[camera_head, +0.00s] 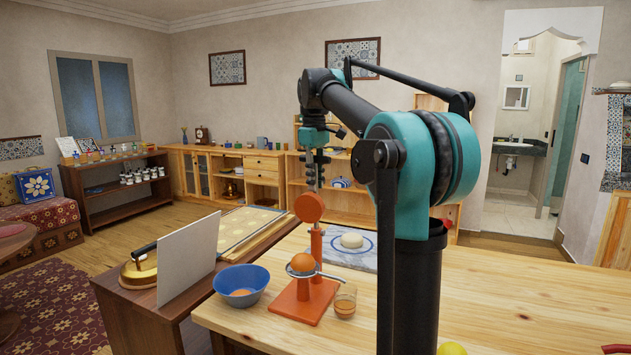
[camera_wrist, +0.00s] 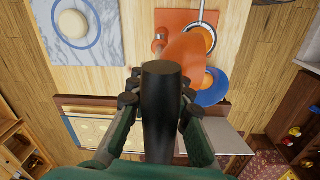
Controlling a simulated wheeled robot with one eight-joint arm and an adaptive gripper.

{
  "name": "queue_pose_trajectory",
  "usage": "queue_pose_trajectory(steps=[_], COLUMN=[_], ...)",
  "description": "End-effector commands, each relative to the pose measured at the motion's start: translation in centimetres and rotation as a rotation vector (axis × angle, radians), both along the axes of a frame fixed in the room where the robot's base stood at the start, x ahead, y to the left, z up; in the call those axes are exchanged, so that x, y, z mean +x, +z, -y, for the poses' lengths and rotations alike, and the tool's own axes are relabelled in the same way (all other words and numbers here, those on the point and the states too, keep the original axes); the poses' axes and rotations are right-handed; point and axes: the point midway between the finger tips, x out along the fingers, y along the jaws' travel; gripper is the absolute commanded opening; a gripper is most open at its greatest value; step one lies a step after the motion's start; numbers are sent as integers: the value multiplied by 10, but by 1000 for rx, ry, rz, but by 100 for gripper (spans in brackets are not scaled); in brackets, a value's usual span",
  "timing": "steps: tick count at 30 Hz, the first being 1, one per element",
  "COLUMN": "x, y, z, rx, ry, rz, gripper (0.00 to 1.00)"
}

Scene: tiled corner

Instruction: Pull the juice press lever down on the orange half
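The red-orange juice press (camera_head: 303,302) stands on the wooden counter, its round pivot (camera_head: 309,207) at the top. An orange half (camera_head: 302,262) sits in its ring-shaped cup. The lever rises steeply from the pivot towards my gripper (camera_head: 313,165). In the wrist view the lever's dark handle (camera_wrist: 160,105) lies between the fingers of my gripper (camera_wrist: 160,98), which close against it from both sides. The lever is partly hidden by my fingers in the head view.
A blue bowl (camera_head: 241,283) with an orange piece stands left of the press, and a small glass (camera_head: 345,300) right of it. A marble slab (camera_head: 340,258) with dough lies behind. An upright pale panel (camera_head: 188,258) stands further left. The right counter is mostly clear.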

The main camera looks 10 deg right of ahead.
Motion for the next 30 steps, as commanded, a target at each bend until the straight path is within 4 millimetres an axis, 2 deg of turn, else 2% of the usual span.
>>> queue_pose_trajectory(steps=[1,3,4,19,30], x=[0,0,0,-2,-29], y=[0,0,0,0,-5], z=[0,0,0,-2,-20], rx=[0,0,0,-7,-108], ry=[0,0,0,0,6], rz=[0,0,0,13,165], gripper=[9,1,0,0,0])
